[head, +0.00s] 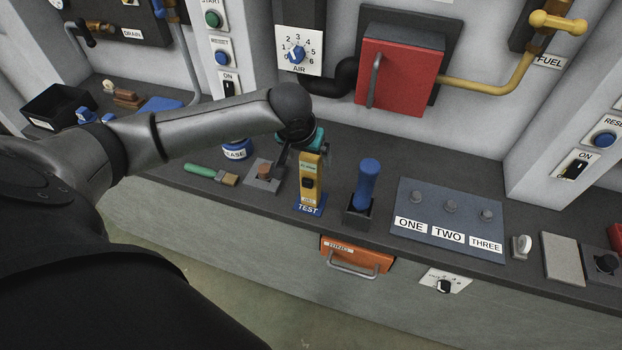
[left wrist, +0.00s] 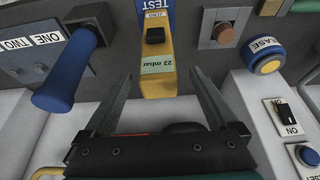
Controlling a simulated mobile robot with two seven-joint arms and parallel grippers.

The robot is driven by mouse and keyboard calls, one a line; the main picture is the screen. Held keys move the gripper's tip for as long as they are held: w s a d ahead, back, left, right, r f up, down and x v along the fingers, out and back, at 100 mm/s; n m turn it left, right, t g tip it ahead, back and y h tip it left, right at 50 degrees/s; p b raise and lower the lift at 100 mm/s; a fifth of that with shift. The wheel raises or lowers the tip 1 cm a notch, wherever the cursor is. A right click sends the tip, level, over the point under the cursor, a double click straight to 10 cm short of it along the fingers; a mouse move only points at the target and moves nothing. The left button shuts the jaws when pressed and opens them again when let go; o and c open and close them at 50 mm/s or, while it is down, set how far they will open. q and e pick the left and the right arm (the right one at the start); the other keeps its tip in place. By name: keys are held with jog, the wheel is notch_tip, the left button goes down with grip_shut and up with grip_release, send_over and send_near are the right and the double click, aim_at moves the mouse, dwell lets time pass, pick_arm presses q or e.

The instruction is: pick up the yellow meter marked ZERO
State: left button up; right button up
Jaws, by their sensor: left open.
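The yellow meter (head: 311,169) stands on the dark bench at the blue TEST label (head: 308,210). In the left wrist view the meter (left wrist: 157,58) has a black switch or knob, a small white label that seems to read ZERO, and a pale display reading 22 mbar. My left gripper (head: 300,155) is open at the meter's upper end. In the left wrist view its two fingers (left wrist: 160,85) lie on either side of the meter's display end, with visible gaps. Nothing is held. My right gripper is not in view.
A blue-handled tool (head: 367,186) stands in a holder close to the right of the meter. A block with a copper-coloured stud (head: 264,171), a green-handled brush (head: 210,174) and a GREASE tin (head: 236,150) are to the left. A ONE-TWO-THREE panel (head: 448,212) lies farther right.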

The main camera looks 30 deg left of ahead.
aim_at(311, 179)
pick_arm(q)
jog(key=shift+w+x, duration=0.1)
jog(key=shift+x, duration=1.35)
jog(key=shift+w+x, duration=0.15)
jog(key=shift+x, duration=1.35)
jog(key=shift+r, duration=0.1)
grip_shut()
